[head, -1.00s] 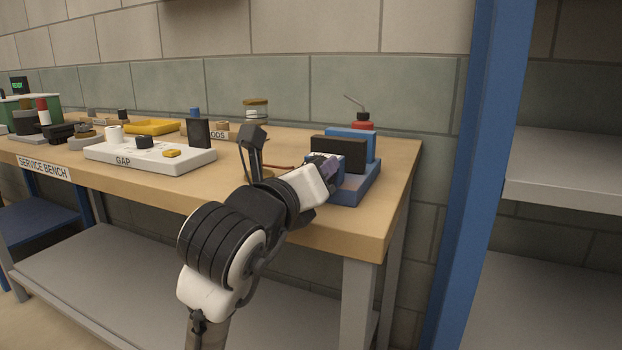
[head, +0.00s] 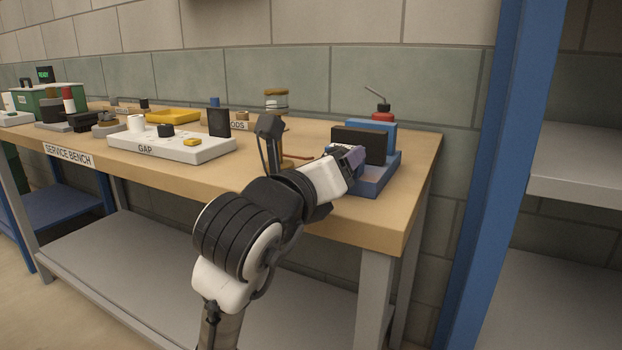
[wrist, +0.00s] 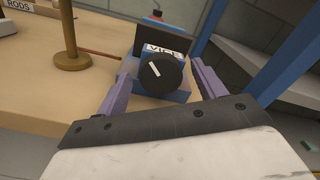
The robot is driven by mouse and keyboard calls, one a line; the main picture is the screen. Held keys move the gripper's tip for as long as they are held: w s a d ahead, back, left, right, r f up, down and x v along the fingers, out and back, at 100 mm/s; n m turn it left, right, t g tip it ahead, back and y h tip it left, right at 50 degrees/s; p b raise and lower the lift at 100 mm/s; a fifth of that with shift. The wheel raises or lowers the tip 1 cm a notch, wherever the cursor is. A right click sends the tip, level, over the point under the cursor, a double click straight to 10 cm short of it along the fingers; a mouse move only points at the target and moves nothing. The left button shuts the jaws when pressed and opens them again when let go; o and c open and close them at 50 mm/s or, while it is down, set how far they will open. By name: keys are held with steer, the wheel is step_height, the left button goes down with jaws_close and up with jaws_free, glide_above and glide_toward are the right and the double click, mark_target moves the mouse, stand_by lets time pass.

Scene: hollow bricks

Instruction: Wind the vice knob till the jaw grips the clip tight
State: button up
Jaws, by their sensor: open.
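The vice (head: 380,180) is blue and stands at the right end of the bench. A dark block (head: 360,143) sits between its blue jaws; I cannot tell for sure whether it is the clip or whether the jaw touches it. In the wrist view the round black vice knob (wrist: 160,75) faces me, with a white mark on it, below a VICE label (wrist: 166,48). My gripper (wrist: 160,72) is open, with one purple finger on each side of the knob. Gaps show between fingers and knob. In the head view my gripper (head: 347,160) hides the knob.
A brass post on a round base (wrist: 72,60) stands left of my gripper, near a copper-coloured rod (wrist: 100,54). A red can with a spout (head: 382,109) is behind the vice. A white GAP tray (head: 180,147) lies farther left. A blue upright (head: 505,170) stands right of the bench.

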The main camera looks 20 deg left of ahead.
steer(key=s, duration=1.3)
steer(key=shift+a+p, duration=0.2)
steer(key=shift+p, duration=0.25)
